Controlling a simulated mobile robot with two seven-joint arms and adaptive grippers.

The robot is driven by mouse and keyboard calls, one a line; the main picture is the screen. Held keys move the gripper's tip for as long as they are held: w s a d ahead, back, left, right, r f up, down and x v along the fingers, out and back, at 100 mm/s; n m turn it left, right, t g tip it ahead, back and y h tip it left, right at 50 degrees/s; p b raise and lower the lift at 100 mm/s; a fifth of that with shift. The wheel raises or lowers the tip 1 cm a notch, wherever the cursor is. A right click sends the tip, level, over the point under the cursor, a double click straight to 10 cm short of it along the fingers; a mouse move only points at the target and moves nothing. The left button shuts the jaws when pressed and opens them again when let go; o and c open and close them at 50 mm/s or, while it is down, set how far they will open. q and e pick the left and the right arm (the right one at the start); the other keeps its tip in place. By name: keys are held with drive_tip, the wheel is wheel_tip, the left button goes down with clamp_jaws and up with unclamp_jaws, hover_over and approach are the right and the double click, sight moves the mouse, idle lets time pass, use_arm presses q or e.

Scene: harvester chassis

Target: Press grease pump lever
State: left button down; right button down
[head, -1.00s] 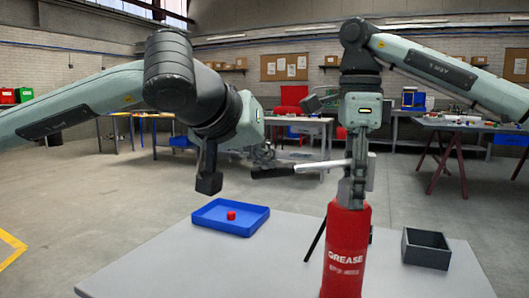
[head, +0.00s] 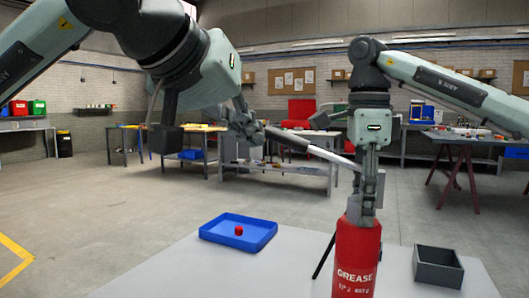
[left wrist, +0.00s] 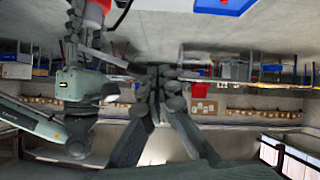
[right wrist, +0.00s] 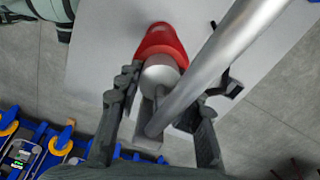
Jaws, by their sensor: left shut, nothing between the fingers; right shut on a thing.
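The red grease pump (head: 357,262) stands upright on the table; it also shows in the right wrist view (right wrist: 158,42). Its silver lever (head: 330,155) slopes up to the left from the pump head and ends in a dark grip (head: 285,138). The lever crosses close in front of the right wrist view (right wrist: 215,65). My right gripper (head: 366,200) is shut on the pump head (right wrist: 160,75). My left gripper (head: 260,132) is shut and empty, by the grip end of the lever. Its closed fingers show in the left wrist view (left wrist: 160,78). I cannot tell whether they touch the grip.
A blue tray (head: 212,228) with a small red part (head: 239,230) lies on the grey table (head: 190,268), left of the pump. An open dark grey box (head: 438,268) stands to its right. Workbenches stand well behind, across open floor.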

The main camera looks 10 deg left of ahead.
use_arm(q)
drive_tip(key=shift+v, duration=1.6)
drive_tip(key=shift+d, duration=0.1)
drive_tip(key=d+r+m+y, duration=0.3)
drive_tip(key=d+r+y, duration=0.1)
drive_tip(key=d+r, duration=0.3)
drive_tip(key=shift+s+d+r+t, duration=0.15)
drive_tip(key=shift+s+r+t, duration=0.2)
drive_tip(key=shift+r, duration=0.55)
hover_over(318, 150)
drive_tip(key=s+a, duration=0.2)
drive_tip(key=a, duration=0.2)
wheel_tip(318, 150, down, 5)
drive_tip(key=shift+w+a+f, duration=0.15)
drive_tip(key=shift+a+f, duration=0.05)
drive_tip(key=shift+f, duration=0.8)
drive_tip(key=shift+w+a+f, duration=0.1)
drive_tip(key=shift+a+f, duration=0.05)
drive_tip(key=shift+f, duration=0.85)
